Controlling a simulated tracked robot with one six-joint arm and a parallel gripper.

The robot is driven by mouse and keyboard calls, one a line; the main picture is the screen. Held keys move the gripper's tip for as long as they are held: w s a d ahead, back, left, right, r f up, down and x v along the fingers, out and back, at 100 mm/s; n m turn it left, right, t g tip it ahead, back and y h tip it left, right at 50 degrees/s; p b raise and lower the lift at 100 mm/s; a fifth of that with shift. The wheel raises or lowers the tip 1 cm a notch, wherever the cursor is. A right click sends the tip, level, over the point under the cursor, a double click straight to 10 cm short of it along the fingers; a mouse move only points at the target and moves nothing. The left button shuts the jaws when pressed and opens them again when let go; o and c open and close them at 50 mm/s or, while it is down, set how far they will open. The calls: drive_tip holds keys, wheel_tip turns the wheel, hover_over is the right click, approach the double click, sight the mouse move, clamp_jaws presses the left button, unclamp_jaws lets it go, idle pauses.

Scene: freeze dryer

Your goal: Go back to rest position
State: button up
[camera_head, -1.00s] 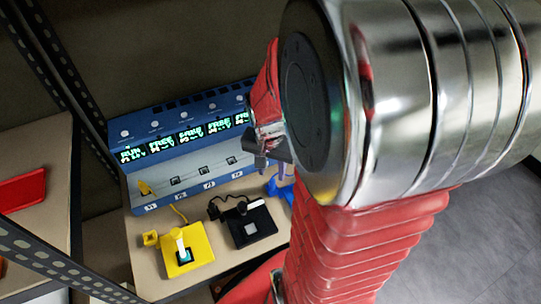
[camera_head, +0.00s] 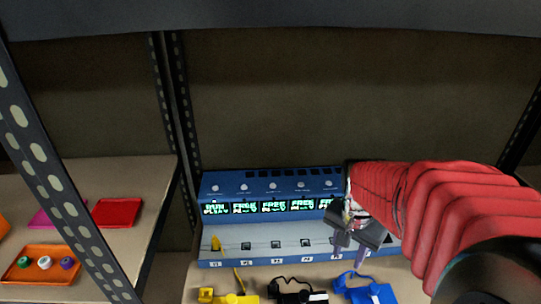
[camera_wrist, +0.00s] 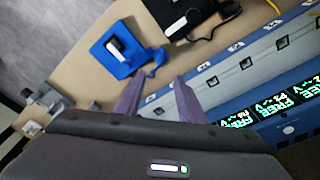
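My gripper (camera_head: 350,250) is at the end of my red-sleeved arm, in front of the right part of the blue freeze dryer station (camera_head: 225,187). In the wrist view the gripper's two purple fingers (camera_wrist: 157,102) stand apart with nothing between them. They point toward the shelf board near the station's front. The station has a row of lit green displays and a row of numbered sockets. A yellow plug (camera_head: 215,243) sits at the leftmost socket. My arm hides the station's right end in the head view.
In front of the station are a yellow device (camera_head: 228,298), a black device (camera_head: 298,292) and a blue device (camera_head: 368,292) with cables. On the left shelf are a red tray (camera_head: 117,212) and an orange tray (camera_head: 42,278) with several caps. Metal uprights (camera_head: 62,185) flank the shelves.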

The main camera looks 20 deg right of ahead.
drive_tip(key=shift+n, duration=0.3)
drive_tip(key=s+a+r+n+t, duration=0.1)
drive_tip(key=a+r+n+t, duration=0.1)
drive_tip(key=a+r+n, duration=0.3)
drive_tip(key=s+a+r+n+t+y, duration=0.1)
drive_tip(key=s+a+r+n+t, duration=0.1)
drive_tip(key=a+r+n, duration=0.4)
drive_tip(key=a, duration=0.5)
drive_tip(key=shift+a+t, duration=0.4)
drive_tip(key=shift+c, duration=0.6)
